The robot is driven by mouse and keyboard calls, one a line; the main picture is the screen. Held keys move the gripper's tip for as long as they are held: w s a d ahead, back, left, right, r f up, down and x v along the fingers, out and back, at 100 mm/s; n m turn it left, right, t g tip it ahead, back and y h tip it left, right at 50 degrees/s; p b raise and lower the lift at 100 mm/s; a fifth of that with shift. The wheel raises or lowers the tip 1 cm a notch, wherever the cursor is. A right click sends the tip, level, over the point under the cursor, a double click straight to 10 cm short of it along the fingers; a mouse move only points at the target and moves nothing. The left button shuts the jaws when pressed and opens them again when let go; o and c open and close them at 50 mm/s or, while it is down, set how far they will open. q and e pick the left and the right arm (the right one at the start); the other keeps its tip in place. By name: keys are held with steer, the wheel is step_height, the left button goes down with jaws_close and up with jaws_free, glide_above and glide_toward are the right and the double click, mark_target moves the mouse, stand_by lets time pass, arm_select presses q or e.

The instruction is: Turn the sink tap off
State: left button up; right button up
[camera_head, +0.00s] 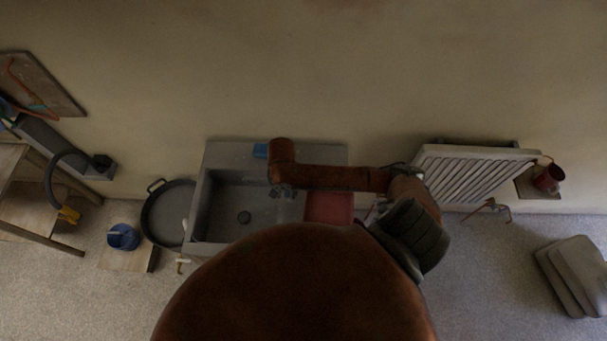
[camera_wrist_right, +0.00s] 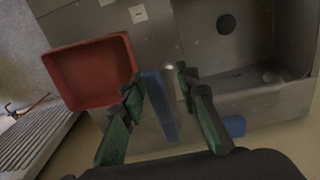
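The grey sink (camera_head: 200,218) stands against the wall, and its basin also shows at the right of the right wrist view (camera_wrist_right: 235,62). The tap shows in the right wrist view as a blue lever-like bar (camera_wrist_right: 160,106) with a pale metal part (camera_wrist_right: 170,72) at its far end. In the head view my right arm hides it. My right gripper (camera_wrist_right: 158,83) is open, with its green-padded fingers on either side of the bar. I cannot tell whether they touch it. In the head view this gripper (camera_head: 284,192) is over the sink. My left gripper is out of view.
A red tray (camera_wrist_right: 92,72) sits beside the basin. A blue block (camera_wrist_right: 235,126) lies on the sink's back ledge. A white radiator (camera_head: 470,170) is on the wall to the right. A dark round pan (camera_head: 166,212) and blue bucket (camera_head: 123,237) stand left of the sink.

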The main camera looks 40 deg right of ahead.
steer(key=shift+d, duration=0.1)
step_height(320, 180, up, 11)
steer(key=shift+r, duration=0.45)
stand_by(0.4)
stand_by(0.5)
